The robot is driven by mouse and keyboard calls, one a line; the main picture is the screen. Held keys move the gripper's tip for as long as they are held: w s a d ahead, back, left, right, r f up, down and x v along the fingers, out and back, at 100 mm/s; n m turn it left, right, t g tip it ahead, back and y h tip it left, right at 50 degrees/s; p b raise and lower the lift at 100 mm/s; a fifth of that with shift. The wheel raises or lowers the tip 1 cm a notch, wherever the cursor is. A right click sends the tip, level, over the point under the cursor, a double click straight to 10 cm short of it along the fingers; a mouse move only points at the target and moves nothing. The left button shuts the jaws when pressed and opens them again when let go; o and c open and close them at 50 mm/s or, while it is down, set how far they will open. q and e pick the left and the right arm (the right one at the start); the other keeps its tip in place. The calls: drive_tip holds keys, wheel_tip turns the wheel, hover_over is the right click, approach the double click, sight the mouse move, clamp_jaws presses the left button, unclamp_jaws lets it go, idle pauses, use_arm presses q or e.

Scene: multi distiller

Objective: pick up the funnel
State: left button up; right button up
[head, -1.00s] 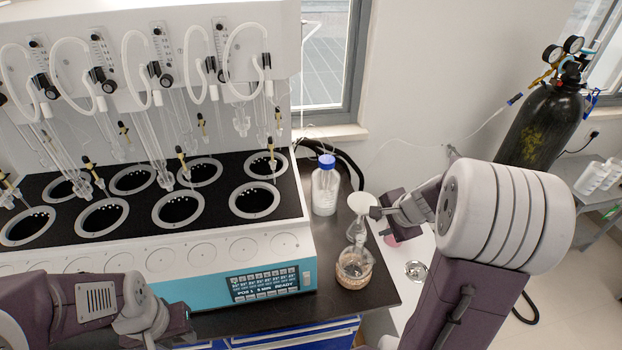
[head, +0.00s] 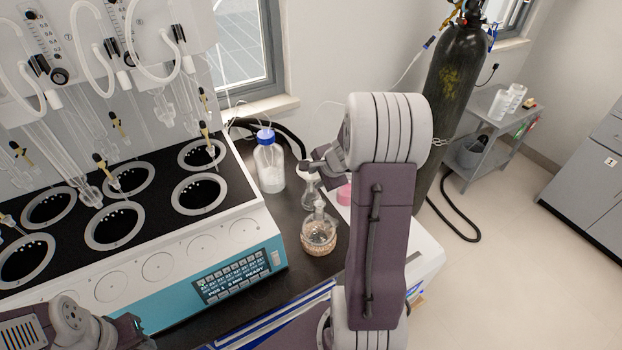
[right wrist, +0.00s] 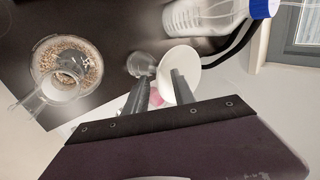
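The white funnel (right wrist: 182,62) shows in the right wrist view with its wide mouth at the fingertips of my right gripper (right wrist: 157,85). The two fingers are apart, one on each side of its narrower part; I cannot tell whether they touch it. In the head view my right gripper (head: 312,168) is over the clear flask (head: 310,192), hiding most of the funnel. The flask also shows in the right wrist view (right wrist: 141,65). My left arm's end (head: 130,328) is at the lower left; its fingers are not clear.
A blue-capped bottle (head: 269,165) stands left of the funnel. The distiller (head: 160,267) fills the left. A black gas cylinder (head: 455,85) stands behind right.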

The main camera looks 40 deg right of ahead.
drive_tip(key=shift+x, duration=0.8)
drive_tip(key=shift+c, duration=0.6)
drive_tip(key=shift+s+r, duration=0.1)
drive_tip(key=c, duration=0.5)
clamp_jaws()
wheel_tip(320, 180, up, 10)
drive_tip(key=p, duration=0.6)
